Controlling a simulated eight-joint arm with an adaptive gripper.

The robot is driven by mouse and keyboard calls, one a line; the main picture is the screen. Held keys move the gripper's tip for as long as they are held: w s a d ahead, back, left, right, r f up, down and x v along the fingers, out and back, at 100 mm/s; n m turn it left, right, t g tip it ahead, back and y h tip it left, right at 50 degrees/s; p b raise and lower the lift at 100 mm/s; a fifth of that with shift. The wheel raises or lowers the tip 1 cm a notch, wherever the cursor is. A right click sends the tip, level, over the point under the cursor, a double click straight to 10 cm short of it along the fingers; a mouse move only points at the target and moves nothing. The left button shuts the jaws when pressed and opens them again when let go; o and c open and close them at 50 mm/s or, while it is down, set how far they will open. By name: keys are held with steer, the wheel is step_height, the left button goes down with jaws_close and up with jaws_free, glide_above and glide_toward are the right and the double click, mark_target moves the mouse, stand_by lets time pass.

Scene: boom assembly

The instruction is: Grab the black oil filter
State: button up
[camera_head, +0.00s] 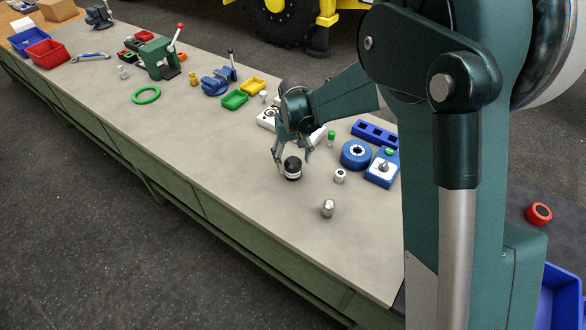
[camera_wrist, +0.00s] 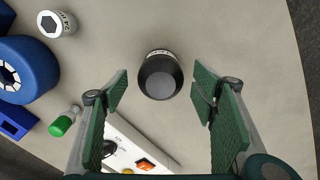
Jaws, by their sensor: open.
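The black oil filter (camera_head: 292,168) stands on the grey bench top, a dark cylinder with a white label band. In the wrist view the filter (camera_wrist: 160,76) shows its dark end towards the camera, ahead of and between the lines of the two fingers. My gripper (camera_head: 292,152) is open just above and behind the filter in the head view. In the wrist view the green-padded fingers of my gripper (camera_wrist: 160,90) stand apart, one on each side, with clear gaps to the filter. I cannot tell the exact height of the fingertips over the bench.
A silver cylinder (camera_head: 328,208) and a small white labelled part (camera_head: 340,176) stand to the right. A blue round part (camera_head: 356,154) and a blue block (camera_head: 382,168) lie beyond them. A white box with an orange switch (camera_wrist: 143,164) sits close behind the fingers. Bench left of the filter is clear.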

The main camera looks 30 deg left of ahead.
steer(key=shift+f, duration=2.6)
steer(key=c, duration=1.2)
steer(key=shift+r, duration=0.1)
steer(key=shift+r, duration=4.95)
